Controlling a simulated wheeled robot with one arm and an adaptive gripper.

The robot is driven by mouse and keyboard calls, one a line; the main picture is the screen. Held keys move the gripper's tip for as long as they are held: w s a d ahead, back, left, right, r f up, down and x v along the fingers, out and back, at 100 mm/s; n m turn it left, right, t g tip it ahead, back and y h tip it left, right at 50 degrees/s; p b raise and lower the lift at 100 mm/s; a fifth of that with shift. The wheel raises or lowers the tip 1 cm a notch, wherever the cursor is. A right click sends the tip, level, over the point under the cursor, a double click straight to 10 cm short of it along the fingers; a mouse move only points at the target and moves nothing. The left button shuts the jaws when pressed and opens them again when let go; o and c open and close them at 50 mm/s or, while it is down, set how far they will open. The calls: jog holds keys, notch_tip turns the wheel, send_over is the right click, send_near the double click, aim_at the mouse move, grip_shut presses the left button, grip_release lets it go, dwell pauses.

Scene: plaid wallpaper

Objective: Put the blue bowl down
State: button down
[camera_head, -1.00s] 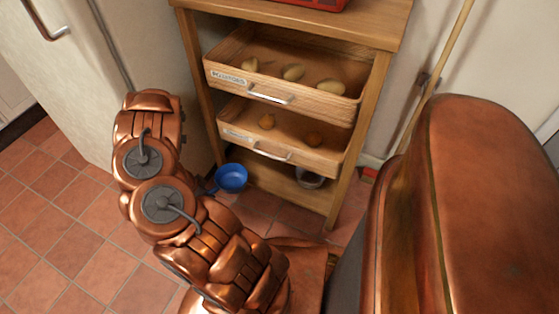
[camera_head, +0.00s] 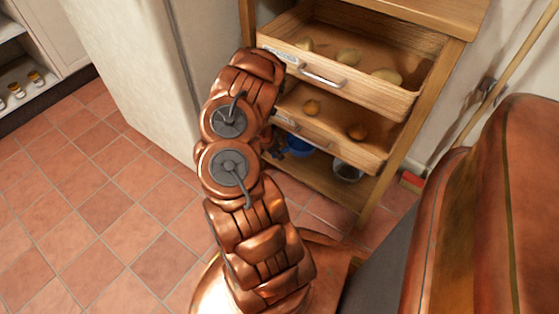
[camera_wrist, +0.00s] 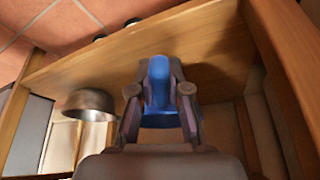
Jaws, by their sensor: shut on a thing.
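The blue bowl (camera_head: 299,147) is in the lower part of the wooden cart, beneath the lower drawer. It is partly hidden by my arm and the drawer front. In the wrist view the blue bowl (camera_wrist: 159,84) shows between the fingers. My gripper (camera_wrist: 160,92) is shut on it. The bottom shelf (camera_wrist: 130,55) of the cart lies close to the bowl. I cannot tell whether the bowl touches it.
A metal bowl (camera_head: 346,171) stands on the bottom shelf to the right; it also shows in the wrist view (camera_wrist: 86,104). The lower drawer (camera_head: 325,123) and upper drawer (camera_head: 350,87) are pulled out and hold food. A pale cabinet (camera_head: 140,70) stands left.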

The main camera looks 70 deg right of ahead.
jog(key=shift+s+d+f, duration=0.15)
jog(key=shift+s+d, duration=0.05)
jog(key=shift+d, duration=0.1)
notch_tip(320, 180, down, 4)
jog(key=shift+r+b, duration=0.25)
jog(key=shift+b, duration=0.9)
jog(key=shift+r, duration=0.15)
jog(key=c, duration=1.1)
grip_release()
jog(key=shift+c, duration=0.2)
jog(key=p+v, duration=0.5)
jog(key=v, duration=0.7)
